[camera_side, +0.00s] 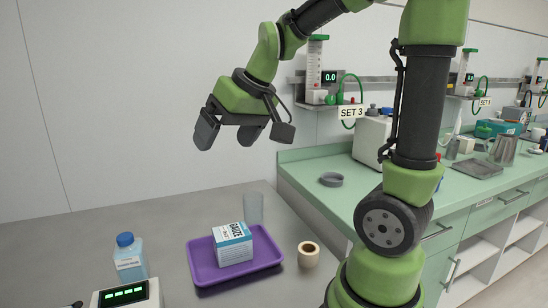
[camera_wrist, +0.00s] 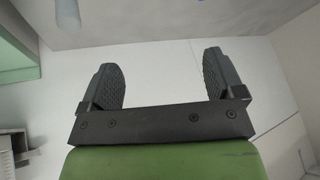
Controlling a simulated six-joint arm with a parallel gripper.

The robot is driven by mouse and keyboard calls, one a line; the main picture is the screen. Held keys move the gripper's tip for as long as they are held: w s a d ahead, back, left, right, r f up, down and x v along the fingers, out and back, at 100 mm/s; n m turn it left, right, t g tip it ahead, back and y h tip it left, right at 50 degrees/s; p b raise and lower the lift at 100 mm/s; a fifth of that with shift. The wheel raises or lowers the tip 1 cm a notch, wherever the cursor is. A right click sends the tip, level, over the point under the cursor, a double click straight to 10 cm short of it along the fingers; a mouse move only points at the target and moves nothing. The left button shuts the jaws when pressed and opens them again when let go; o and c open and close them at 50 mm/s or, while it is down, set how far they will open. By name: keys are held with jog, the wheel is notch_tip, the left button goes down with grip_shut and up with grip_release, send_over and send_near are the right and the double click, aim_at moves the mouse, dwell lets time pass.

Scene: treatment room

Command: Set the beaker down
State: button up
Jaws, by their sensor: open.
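The beaker (camera_side: 254,209) is a clear, frosted-looking cup. It stands upright on the grey table behind the purple tray, its lower part partly hidden by the gauze box and tray. My gripper (camera_side: 229,138) is high above the table, up and to the left of the beaker in the side view, well apart from it. Its two dark fingers are spread with nothing between them; the wrist view also shows the empty gap (camera_wrist: 162,70). A pale translucent shape (camera_wrist: 68,14) at the wrist view's top left edge looks like the beaker, cut off by the frame.
The purple tray (camera_side: 203,262) holds a gauze box (camera_side: 233,245). A blue-capped bottle (camera_side: 129,260) and a device with a green display (camera_side: 126,294) stand left. A tape roll (camera_side: 308,254) lies right of the tray. A green counter (camera_side: 310,167) adjoins the table's right side.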

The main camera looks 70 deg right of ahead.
jog(key=s+a+r, duration=0.1)
jog(key=s+a, duration=0.5)
jog(key=shift+s+r+t+y, duration=0.15)
jog(key=shift+r+t+y, duration=0.15)
jog(key=shift+t+y, duration=0.1)
jog(key=shift+o, duration=0.4)
jog(key=shift+y, duration=0.5)
jog(key=s+a, duration=0.2)
jog(key=s, duration=0.3)
jog(key=shift+s+a+f, duration=0.1)
jog(key=shift+a+f, duration=0.25)
jog(key=shift+a, duration=0.05)
jog(key=shift+s+a+f, duration=0.1)
jog(key=shift+s, duration=0.15)
